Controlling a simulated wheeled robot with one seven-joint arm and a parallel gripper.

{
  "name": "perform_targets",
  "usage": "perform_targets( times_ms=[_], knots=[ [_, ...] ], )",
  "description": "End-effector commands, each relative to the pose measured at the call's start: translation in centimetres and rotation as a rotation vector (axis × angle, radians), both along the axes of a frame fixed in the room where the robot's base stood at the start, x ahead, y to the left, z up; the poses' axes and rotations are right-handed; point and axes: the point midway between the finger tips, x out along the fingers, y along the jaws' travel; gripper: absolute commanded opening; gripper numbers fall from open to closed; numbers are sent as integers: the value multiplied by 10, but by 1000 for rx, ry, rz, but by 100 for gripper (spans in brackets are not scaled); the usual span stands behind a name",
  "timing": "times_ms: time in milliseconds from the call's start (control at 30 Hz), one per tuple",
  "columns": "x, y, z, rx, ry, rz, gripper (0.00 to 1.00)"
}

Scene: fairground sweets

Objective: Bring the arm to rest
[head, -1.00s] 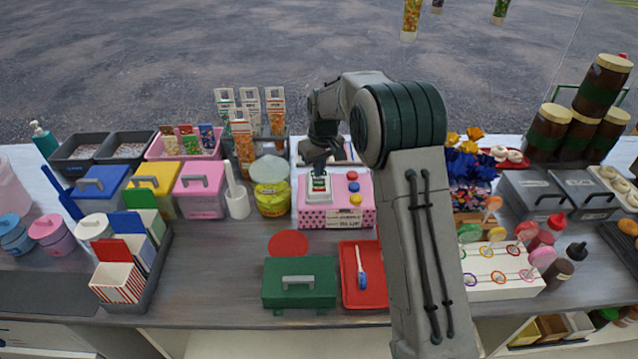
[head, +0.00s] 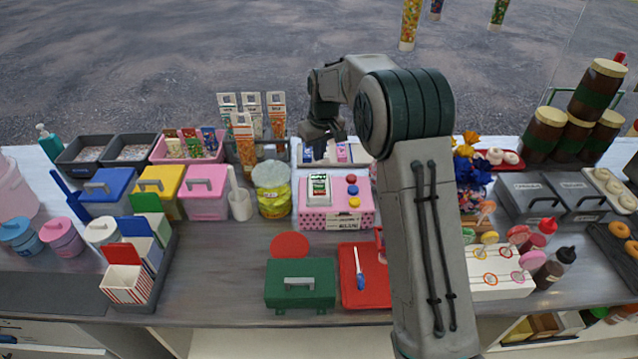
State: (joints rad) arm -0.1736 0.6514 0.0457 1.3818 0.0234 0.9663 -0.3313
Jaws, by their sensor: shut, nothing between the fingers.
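My arm rises from the lower right of the head view and bends over the counter (head: 215,290). My gripper (head: 318,152) points down, shut and empty, above the back of the counter. It is just behind the pink dotted box (head: 334,217) with red, blue and yellow buttons and a small display. Part of a white tray (head: 305,160) with small packets shows behind and beside the gripper. The fingertips are small here, and I cannot tell their exact height.
A green box (head: 300,283) and a red tray (head: 365,290) with a blue-handled tool stand at the front. Tall packets (head: 244,142) stand left of the gripper. A lollipop stand (head: 500,285) and sauce bottles are right of my arm. Bare counter lies front left.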

Motion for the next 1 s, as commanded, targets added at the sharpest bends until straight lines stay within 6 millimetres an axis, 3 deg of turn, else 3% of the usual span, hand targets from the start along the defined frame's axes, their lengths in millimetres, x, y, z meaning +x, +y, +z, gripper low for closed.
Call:
perform_targets(
  times_ms=[200,367,467,700,1000],
  knots=[
    [-1,-1,1,0,-1,-1,0],
    [-15,-10,20,-1,-12,-27,0],
    [-36,-24,42,0,-27,-62,0],
    [-106,-58,90,2,-64,-164,0],
    [-206,-95,119,10,-109,-296,0]
  ],
)
